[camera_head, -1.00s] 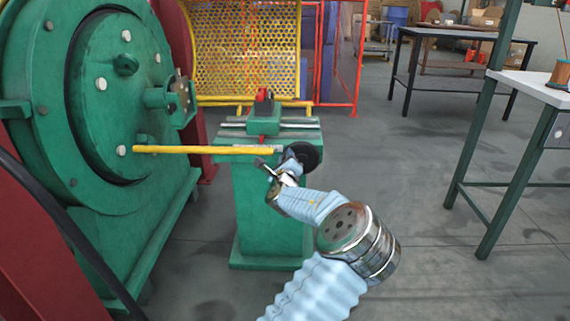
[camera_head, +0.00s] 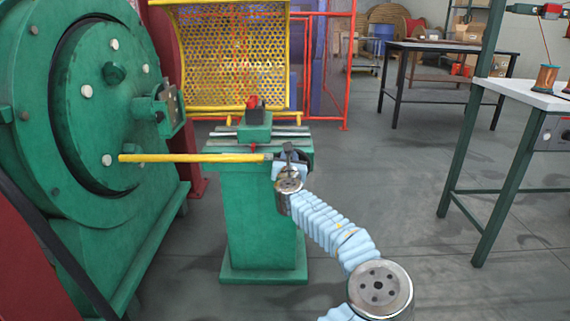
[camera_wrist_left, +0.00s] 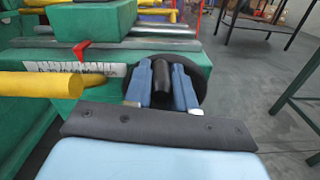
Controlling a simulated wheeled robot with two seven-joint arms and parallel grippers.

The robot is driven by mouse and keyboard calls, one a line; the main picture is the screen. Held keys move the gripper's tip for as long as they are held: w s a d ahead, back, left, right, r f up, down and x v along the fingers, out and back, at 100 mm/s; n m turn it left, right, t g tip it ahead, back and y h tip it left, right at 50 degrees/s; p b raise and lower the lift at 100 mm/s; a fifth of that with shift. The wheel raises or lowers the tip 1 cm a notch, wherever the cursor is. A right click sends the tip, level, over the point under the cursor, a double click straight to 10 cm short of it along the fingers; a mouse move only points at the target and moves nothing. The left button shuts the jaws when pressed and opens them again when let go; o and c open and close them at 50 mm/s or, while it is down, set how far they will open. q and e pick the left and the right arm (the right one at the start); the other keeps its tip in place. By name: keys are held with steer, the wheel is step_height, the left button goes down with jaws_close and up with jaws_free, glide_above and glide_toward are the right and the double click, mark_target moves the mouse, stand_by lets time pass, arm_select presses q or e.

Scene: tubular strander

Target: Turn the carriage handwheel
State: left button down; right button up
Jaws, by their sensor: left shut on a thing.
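The carriage handwheel is a black wheel on the front right of the green stand; it is mostly hidden behind my gripper in the head view, and its dark rim (camera_wrist_left: 198,62) shows in the left wrist view. My left gripper (camera_head: 289,154) is at the wheel. In the left wrist view its two blue fingers (camera_wrist_left: 162,72) are closed on either side of the wheel's black handle (camera_wrist_left: 161,92). The green carriage (camera_head: 254,128) sits on rails on top of the stand (camera_head: 262,225). My right gripper is not in view.
A yellow bar (camera_head: 190,158) reaches from the large green round housing (camera_head: 120,120) to just left of my gripper. A yellow mesh guard (camera_head: 232,60) stands behind. A white-topped table (camera_head: 545,98) is at the right. The floor between is clear.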

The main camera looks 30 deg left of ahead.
arm_select(q)
steer(key=shift+w+d+f+m+b, duration=0.1)
steer(key=shift+w+d+m+b, duration=0.25)
steer(key=shift+m, duration=0.55)
steer(key=shift+d, duration=0.1)
steer(key=c, duration=0.9)
jaws_free()
steer(key=shift+c, duration=0.2)
steer(key=shift+s, duration=0.1)
steer(key=v, duration=1.3)
steer(key=shift+s, duration=0.4)
steer(key=shift+d, duration=0.1)
